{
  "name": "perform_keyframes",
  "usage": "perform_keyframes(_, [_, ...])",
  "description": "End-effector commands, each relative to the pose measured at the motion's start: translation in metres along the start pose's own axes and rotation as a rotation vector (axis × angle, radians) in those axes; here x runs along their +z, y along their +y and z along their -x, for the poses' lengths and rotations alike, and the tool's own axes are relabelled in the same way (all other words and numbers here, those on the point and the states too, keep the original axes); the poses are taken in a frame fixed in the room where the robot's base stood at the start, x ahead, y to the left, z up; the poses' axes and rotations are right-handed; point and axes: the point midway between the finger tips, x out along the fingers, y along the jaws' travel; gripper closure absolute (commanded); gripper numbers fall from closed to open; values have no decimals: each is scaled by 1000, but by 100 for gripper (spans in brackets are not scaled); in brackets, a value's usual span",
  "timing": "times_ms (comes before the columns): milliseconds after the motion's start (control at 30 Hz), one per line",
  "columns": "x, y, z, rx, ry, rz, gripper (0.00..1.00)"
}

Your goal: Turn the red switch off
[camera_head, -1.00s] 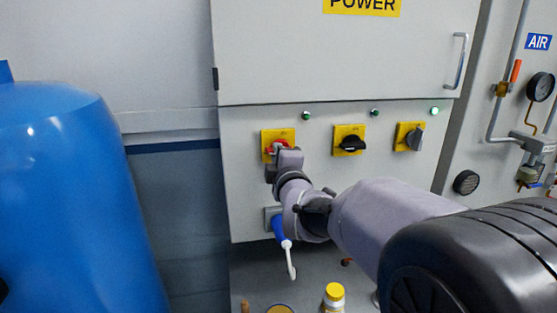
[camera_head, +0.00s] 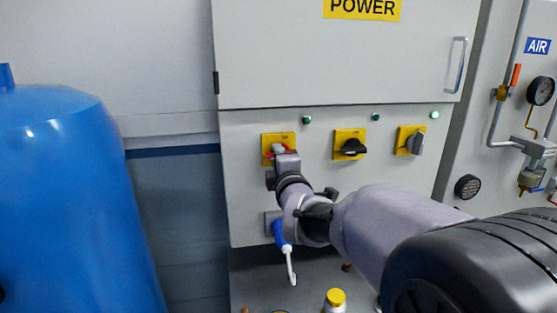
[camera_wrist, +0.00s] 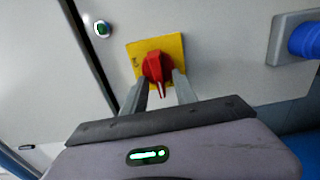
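The red switch (camera_wrist: 155,67) is a rotary knob on a yellow square plate (camera_wrist: 173,44), on the front of a grey power cabinet. In the wrist view, its handle points down toward my gripper. In the head view the yellow plate (camera_head: 268,139) is at the left of a row, and the red knob is mostly hidden by my gripper. My gripper (camera_wrist: 161,76) is open, with one finger on each side of the red handle. A gap shows beside the handle, and I cannot tell whether either fingertip touches it.
Two black switches (camera_head: 351,146) (camera_head: 415,142) on yellow plates are to the right, with small indicator lights above. A blue plug (camera_head: 279,232) juts out below the red switch. A blue tank (camera_head: 75,200) stands left. A yellow-capped bottle (camera_head: 335,299) is below.

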Motion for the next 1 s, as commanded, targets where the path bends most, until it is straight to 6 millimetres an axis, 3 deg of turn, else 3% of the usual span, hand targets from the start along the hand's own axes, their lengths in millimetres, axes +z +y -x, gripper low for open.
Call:
perform_keyframes(300, [0, 0, 1, 0, 0, -1, 62])
perform_keyframes(433, [0, 1, 13, 1, 0, -1, 62])
perform_keyframes(567, [0, 2, 45, 1, 0, -2, 62])
perform_keyframes(800, [0, 2, 124, 2, 1, -1, 62])
perform_keyframes(1000, [0, 1, 165, 1, 1, -1, 62])
